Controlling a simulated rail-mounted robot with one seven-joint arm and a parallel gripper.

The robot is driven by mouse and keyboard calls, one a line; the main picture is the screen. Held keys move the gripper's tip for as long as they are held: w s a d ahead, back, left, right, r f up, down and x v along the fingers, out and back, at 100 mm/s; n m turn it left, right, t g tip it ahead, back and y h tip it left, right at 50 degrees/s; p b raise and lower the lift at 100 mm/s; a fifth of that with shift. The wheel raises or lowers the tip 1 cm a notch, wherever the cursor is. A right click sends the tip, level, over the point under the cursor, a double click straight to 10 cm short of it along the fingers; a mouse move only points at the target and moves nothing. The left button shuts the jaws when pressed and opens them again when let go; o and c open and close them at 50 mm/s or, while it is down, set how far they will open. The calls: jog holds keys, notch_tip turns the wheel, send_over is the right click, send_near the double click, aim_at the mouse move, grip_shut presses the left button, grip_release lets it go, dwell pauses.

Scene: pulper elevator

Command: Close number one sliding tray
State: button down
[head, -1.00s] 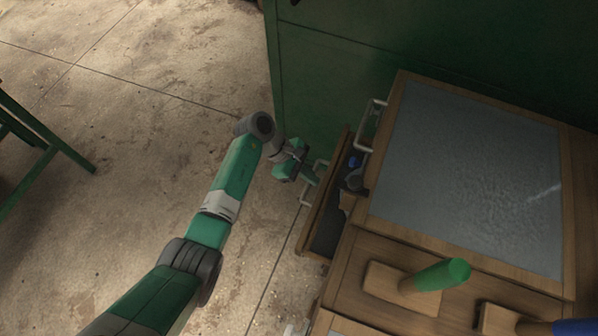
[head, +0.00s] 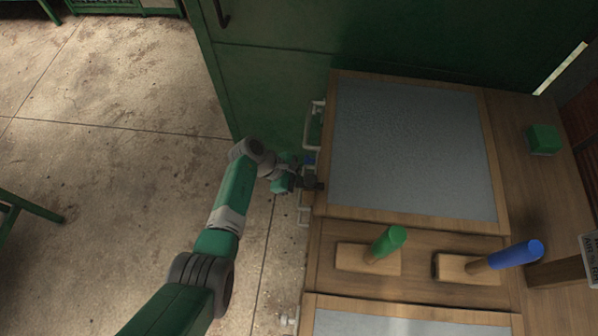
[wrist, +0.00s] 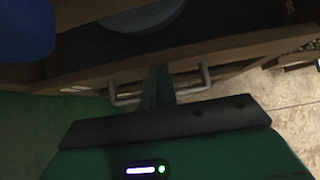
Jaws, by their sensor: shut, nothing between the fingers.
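The sliding tray is a wooden drawer at the left side of the wooden cabinet. In the wrist view its front (wrist: 240,48) crosses the picture, with a metal handle (wrist: 205,75) and part of the dark inside showing behind it. In the head view the tray's pale handle (head: 303,213) shows beside my gripper (head: 316,185), and little of the tray is visible. My gripper is shut and empty. In the wrist view its fingers (wrist: 157,82) are at the tray front, between the two ends of the handle. I cannot tell whether they touch it.
Another pale handle (head: 315,122) is further back on the cabinet side. A green cabinet wall (head: 270,90) rises behind.

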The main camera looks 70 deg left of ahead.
jog(key=shift+d+f, duration=0.1)
jog(key=shift+f, duration=0.1)
jog(key=shift+s, duration=0.1)
jog(key=s+a+f+p+v, duration=0.1)
jog(key=p+v, duration=0.3)
jog(key=v, duration=0.9)
jog(key=shift+s+f, duration=0.2)
jog(key=shift+f, duration=0.15)
jog(key=shift+a, duration=0.15)
